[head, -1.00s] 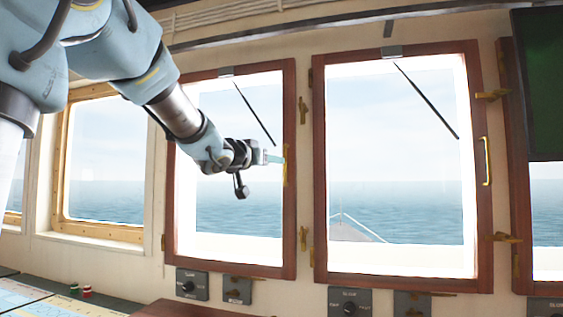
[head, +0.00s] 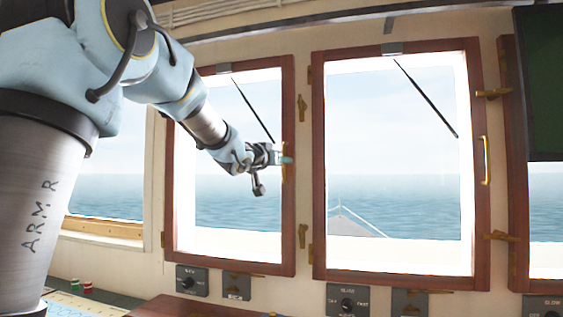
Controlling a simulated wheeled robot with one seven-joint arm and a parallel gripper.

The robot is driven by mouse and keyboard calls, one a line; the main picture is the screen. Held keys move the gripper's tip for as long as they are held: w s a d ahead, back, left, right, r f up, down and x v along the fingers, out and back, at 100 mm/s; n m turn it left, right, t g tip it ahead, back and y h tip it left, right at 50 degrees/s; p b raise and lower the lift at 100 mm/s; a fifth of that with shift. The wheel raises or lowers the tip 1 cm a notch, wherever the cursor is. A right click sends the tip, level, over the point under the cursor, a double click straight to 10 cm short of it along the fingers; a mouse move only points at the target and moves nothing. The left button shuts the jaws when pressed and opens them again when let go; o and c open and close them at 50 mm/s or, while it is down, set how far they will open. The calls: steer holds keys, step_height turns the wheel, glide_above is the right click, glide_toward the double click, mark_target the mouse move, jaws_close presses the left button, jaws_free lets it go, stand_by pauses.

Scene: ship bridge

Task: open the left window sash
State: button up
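The left window sash (head: 232,267) is a reddish-brown wooden frame around a bright pane, with the sea behind it. A brass handle (head: 285,176) stands upright on its right stile. My gripper (head: 285,160) is at that handle, its fingertips overlapping the handle's upper part. The fingers are small and seen from the side, so I cannot tell whether they are closed around the handle. The brass latches (head: 302,108) and (head: 302,236) beside the right stile stand upright, off the sash frame. The sash looks to be in line with the wall.
A second wooden sash (head: 400,280) stands to the right, with its own brass handle (head: 486,160). A dark screen (head: 540,85) hangs at the far right. Control boxes (head: 347,299) line the wall below the windows. A chart desk (head: 85,306) is at the lower left.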

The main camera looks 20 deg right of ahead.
jaws_close()
stand_by(1.1)
